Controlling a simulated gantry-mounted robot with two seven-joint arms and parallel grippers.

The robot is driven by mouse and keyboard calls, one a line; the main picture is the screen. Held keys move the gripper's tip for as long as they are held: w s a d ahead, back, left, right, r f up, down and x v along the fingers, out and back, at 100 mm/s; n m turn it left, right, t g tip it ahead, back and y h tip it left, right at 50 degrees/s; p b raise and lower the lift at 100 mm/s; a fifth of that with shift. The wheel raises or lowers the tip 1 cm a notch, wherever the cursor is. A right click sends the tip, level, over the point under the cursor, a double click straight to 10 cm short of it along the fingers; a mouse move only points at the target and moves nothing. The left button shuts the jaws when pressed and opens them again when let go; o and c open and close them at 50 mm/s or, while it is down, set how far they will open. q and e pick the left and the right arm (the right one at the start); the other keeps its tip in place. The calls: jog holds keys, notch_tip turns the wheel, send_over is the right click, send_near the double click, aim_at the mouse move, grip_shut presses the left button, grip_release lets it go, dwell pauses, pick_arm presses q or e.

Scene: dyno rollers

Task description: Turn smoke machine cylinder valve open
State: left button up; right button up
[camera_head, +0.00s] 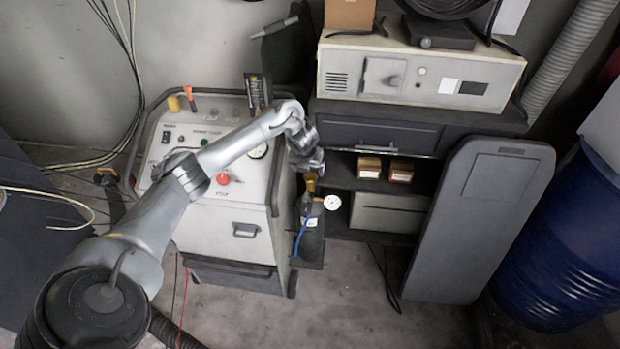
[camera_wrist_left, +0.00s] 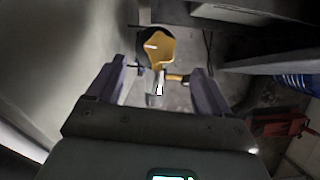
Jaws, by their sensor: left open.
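The smoke machine (camera_head: 215,150) is a pale grey cabinet with a sloped control panel. A small dark gas cylinder (camera_head: 308,238) stands upright at its right side, with a brass-yellow valve (camera_head: 310,183) on top and a round white gauge (camera_head: 332,202) beside it. My left gripper (camera_head: 312,165) is just above the valve. In the left wrist view, the fingers of my left gripper (camera_wrist_left: 157,75) are apart, and the yellow valve (camera_wrist_left: 156,47) shows in the gap beyond them. My right gripper is in neither view.
A dark shelf unit (camera_head: 375,135) with small boxes stands close on the right of the cylinder. A grey panel (camera_head: 480,220) leans in front of it, beside a blue drum (camera_head: 560,240). A blue hose (camera_head: 301,237) hangs by the cylinder. Floor in front is mostly clear.

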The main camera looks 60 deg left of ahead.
aim_at(311, 177)
pick_arm(q)
jog(key=shift+b+x, duration=1)
jog(key=shift+x, duration=2.05)
